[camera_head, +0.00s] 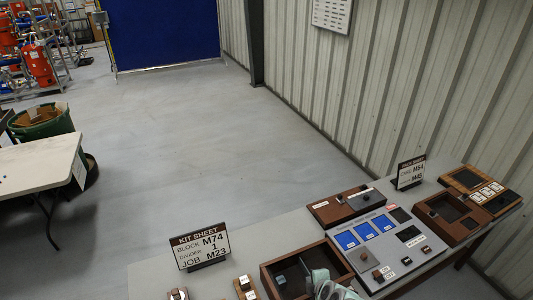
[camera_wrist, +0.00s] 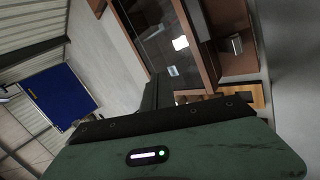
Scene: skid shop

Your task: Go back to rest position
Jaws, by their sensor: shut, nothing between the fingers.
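My gripper (camera_wrist: 157,88) shows in the wrist view as dark fingers, closed together with nothing held, beyond a green housing. In the head view, pale green parts of my gripper and wrist (camera_head: 322,283) are at the bottom edge, over the right part of a brown-rimmed tray (camera_head: 268,275). The fingertips are hard to make out there. A small metal-topped block (camera_head: 281,281) shows inside that tray, left of my gripper. In the wrist view a brown-framed tray (camera_wrist: 208,52) lies behind the fingers, and I cannot tell whether they touch it.
On the grey bench (camera_head: 255,236) stand a kit sheet sign (camera_head: 202,246), a second sign (camera_head: 411,172), a panel with blue pads (camera_head: 388,262), a brown box (camera_head: 345,207) and further trays (camera_head: 447,217). A white table (camera_head: 38,165) is at left. The floor beyond is clear.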

